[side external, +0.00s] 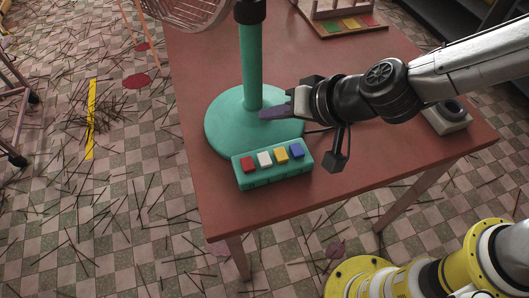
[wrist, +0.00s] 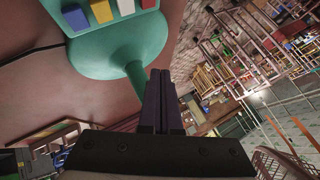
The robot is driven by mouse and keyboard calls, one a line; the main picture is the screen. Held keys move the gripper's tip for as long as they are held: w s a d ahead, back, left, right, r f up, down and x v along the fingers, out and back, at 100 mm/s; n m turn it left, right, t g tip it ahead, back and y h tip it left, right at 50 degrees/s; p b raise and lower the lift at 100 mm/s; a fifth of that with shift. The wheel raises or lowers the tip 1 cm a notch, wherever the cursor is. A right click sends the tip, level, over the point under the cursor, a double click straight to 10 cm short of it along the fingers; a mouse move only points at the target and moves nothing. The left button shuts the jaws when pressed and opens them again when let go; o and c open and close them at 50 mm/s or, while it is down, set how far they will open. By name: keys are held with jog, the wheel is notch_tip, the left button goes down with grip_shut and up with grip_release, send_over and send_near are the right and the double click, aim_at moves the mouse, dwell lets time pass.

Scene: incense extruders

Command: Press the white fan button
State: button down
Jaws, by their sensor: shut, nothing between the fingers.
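The white fan button (side external: 264,159) is on a teal button box (side external: 275,178) at the table's front edge, between a red button (side external: 248,164) and a yellow button (side external: 280,154). A blue button (side external: 296,149) is at the right end. The white button also shows at the top of the wrist view (wrist: 127,7). My gripper (side external: 262,113) is shut and empty, its dark fingers pointing left above the fan's round teal base (side external: 222,130), behind the box and apart from the buttons. The shut fingers show in the wrist view (wrist: 161,73).
The fan's teal pole (side external: 250,70) stands close to my fingertips, with its wire cage (side external: 190,10) above. A dark cable (wrist: 30,55) lies on the red table (side external: 350,190). A wooden rack with coloured pads (side external: 350,24) is at the back.

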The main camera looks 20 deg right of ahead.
aim_at(269, 162)
jog(key=shift+s+a+f, duration=0.3)
jog(key=shift+s+a, duration=0.25)
jog(key=shift+s, duration=0.05)
jog(key=shift+f, duration=0.15)
jog(key=shift+f, duration=4.2)
jog(key=shift+f, duration=0.1)
jog(key=shift+f, duration=0.35)
jog(key=shift+f, duration=0.5)
jog(key=shift+r, duration=0.9)
